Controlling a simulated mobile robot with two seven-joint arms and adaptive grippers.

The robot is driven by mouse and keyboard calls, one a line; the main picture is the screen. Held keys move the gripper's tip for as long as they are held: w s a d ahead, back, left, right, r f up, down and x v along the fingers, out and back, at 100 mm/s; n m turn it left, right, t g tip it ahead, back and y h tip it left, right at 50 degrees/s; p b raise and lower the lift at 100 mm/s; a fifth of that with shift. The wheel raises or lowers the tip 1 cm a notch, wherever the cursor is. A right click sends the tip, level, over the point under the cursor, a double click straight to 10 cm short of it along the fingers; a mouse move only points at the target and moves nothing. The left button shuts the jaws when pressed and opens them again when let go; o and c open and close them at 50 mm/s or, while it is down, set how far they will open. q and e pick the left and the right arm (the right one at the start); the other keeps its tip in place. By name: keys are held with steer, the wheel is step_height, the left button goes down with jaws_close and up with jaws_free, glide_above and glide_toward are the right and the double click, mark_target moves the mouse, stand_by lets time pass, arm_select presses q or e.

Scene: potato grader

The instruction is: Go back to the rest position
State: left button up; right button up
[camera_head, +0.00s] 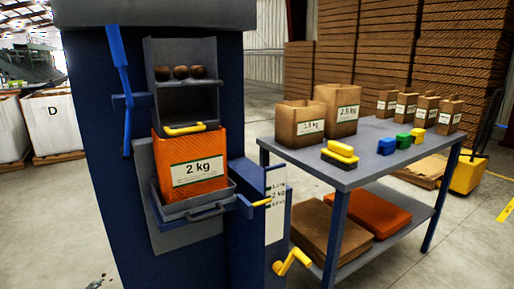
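Neither of my grippers nor my arms shows in the head view. In front of me stands a blue grader machine (105,190). An orange 2 kg bag (205,150) stands upright in its grey tray (172,212), below a yellow handle (185,130). Several brown potatoes (181,73) sit in a row in the grey chute (190,50) above. A blue lever (118,60) is at the machine's left side. A scale plate (276,215) with a yellow pointer (261,202) and a yellow crank (290,262) are at its lower right.
A grey table (375,165) at the right bears brown paper bags (338,108), a yellow-and-black block (340,153) and small coloured blocks (403,141). Its lower shelf holds brown and orange stacks (365,212). Stacked wooden crates (430,50) stand behind. Floor at left (45,220) is mostly clear.

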arm_select(q)
steer(key=s+d+f+n+g+h, duration=0.1)
steer(key=s+d+f+g, duration=0.3)
steer(key=s+f, duration=0.6)
steer(key=s+d+f+n+g+h, duration=0.1)
steer(key=s+d+f+g, duration=0.4)
steer(key=s+f, duration=0.6)
steer(key=s+d+n, duration=0.1)
steer(key=s+d, duration=0.1)
steer(key=s, duration=0.2)
steer(key=shift+s+d+g, duration=0.15)
steer(key=shift+s+g, duration=0.05)
steer(key=shift+g, duration=0.1)
